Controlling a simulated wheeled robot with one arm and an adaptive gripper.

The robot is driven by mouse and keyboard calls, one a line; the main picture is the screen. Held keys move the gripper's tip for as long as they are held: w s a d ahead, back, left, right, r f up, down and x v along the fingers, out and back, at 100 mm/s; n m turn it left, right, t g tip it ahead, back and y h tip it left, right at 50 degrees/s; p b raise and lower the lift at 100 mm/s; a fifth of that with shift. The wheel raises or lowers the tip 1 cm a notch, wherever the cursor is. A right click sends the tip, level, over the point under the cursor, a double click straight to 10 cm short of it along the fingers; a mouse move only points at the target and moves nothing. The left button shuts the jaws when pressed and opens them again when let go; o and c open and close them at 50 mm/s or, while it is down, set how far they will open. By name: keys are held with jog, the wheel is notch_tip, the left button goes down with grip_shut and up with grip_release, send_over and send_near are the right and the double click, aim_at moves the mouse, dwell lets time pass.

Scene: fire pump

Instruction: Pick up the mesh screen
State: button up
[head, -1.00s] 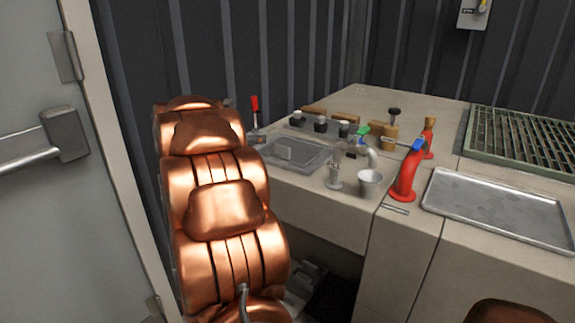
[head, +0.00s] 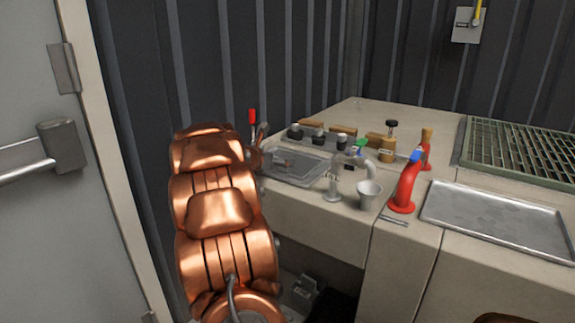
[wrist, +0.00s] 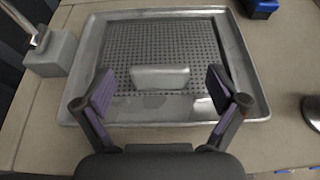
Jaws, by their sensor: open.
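The mesh screen (wrist: 165,45) is a grey perforated sheet with a pale upright handle tab (wrist: 160,76) near its front edge. It lies in a shallow metal tray (wrist: 252,75) on the counter. In the head view the tray (head: 305,181) is at the counter's left end, and the screen (head: 301,163) is partly hidden there by my arm. My gripper (wrist: 160,77) is open above the tray, with one purple-padded finger on each side of the tab and gaps between. The fingers look apart from the tab; their exact height cannot be told.
A grey block with a lever (wrist: 50,55) stands left of the tray. A curved tap (head: 352,165), a metal cup (head: 368,194) and a red pipe (head: 405,188) stand to the right. Several dark-capped knobs (head: 318,136) line the back. A flat tray (head: 495,215) lies farther right.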

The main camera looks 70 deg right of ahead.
jog(key=shift+s+d+f, duration=0.1)
jog(key=shift+d+f, duration=0.25)
jog(key=shift+d, duration=0.3)
jog(key=c, duration=1.5)
